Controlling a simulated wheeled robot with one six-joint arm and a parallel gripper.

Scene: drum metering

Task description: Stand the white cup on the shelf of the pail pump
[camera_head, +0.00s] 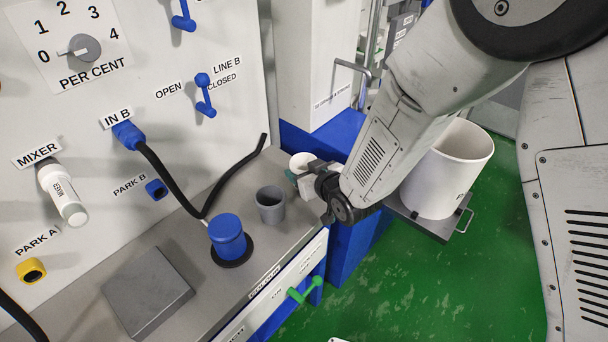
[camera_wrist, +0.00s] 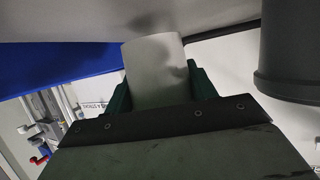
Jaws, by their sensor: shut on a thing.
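My gripper (camera_head: 303,180) is shut on the white cup (camera_head: 301,160) at the right end of the grey bench (camera_head: 215,180). In the wrist view the white cup (camera_wrist: 155,68) sits between the green fingers of my gripper (camera_wrist: 160,90). The arm and fingers hide part of it in the head view, and I cannot tell whether its base touches the bench. No label in view marks the pail pump or its shelf. A large white pail (camera_head: 448,170) stands on a dark tray (camera_head: 432,222) at the right, partly behind my arm.
A grey cup (camera_head: 270,204) stands on the bench just left of my gripper. Further left are a blue capped canister (camera_head: 228,236) and a flat grey block (camera_head: 147,290). A black hose (camera_head: 168,185) runs from the panel. A green-handled valve (camera_head: 305,290) sticks out in front.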

